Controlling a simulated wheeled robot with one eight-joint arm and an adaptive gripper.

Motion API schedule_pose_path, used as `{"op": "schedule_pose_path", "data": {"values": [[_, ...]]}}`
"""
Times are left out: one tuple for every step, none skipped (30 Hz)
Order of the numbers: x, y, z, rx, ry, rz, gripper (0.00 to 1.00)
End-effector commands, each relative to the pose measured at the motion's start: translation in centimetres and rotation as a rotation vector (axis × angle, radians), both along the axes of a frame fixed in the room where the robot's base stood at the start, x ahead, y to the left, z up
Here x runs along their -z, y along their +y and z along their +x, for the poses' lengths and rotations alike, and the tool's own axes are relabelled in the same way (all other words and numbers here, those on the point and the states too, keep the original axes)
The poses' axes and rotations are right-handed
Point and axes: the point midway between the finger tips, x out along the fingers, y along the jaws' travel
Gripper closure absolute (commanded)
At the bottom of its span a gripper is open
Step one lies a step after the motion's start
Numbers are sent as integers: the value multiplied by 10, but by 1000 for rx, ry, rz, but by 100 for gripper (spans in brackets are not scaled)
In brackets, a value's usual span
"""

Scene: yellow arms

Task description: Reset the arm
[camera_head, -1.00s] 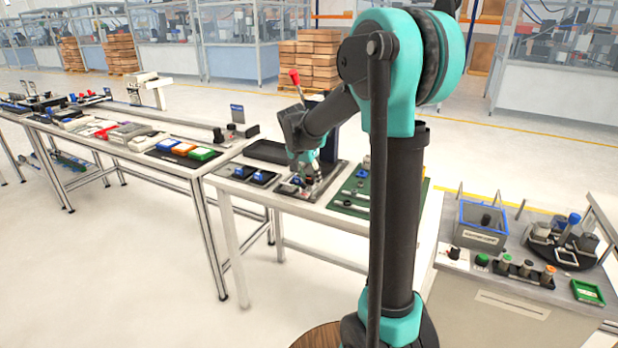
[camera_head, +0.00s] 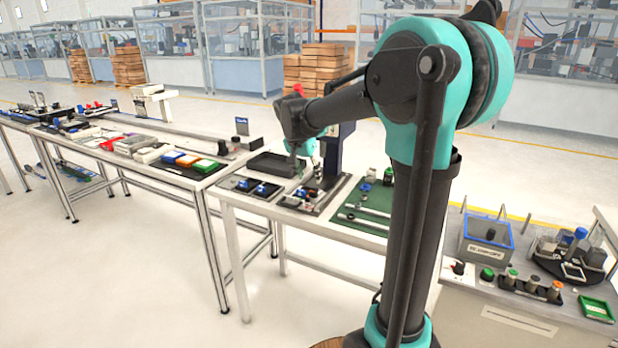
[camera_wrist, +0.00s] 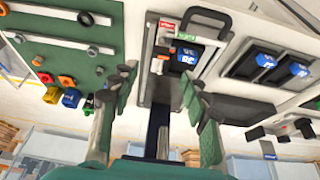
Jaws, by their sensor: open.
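My teal-and-black arm (camera_head: 425,180) rises at the right of centre in the head view and bends left over the middle table. My gripper (camera_head: 306,158) is small there, above the back of a dark fixture tray. In the wrist view, my gripper (camera_wrist: 158,80) is open, with its green-padded fingers wide apart and nothing between them. Beyond the fingertips is the grey fixture plate (camera_wrist: 160,92) with a black handle and a blue-and-black part (camera_wrist: 184,58). The fingers appear clear of these parts.
A green mat (camera_head: 365,208) with rods and small parts lies right of the fixture. A dark upright post (camera_head: 331,155) stands close to my gripper. The side bench (camera_head: 520,310) at right holds a blue-rimmed box (camera_head: 487,237). Floor at lower left is open.

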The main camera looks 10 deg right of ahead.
Motion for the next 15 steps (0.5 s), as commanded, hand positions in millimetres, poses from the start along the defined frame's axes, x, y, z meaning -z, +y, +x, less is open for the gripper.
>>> {"op": "schedule_pose_path", "data": {"values": [[0,0,0,0,0,0,53],[0,0,0,0,0,0,53],[0,0,0,0,0,0,53],[0,0,0,0,0,0,53],[0,0,0,-1,0,0,53],[1,-1,-2,-3,1,0,53],[3,-2,-4,-9,2,1,53],[5,-4,-8,-17,5,2,53],[10,-8,-15,-32,9,3,53],[15,-12,-22,-48,12,4,53],[22,-16,-31,-70,17,6,53],[32,-21,-46,-104,24,10,53],[41,-27,-59,-134,29,11,53],[50,-31,-74,-166,34,15,53],[64,-38,-94,-214,38,17,53]]}}
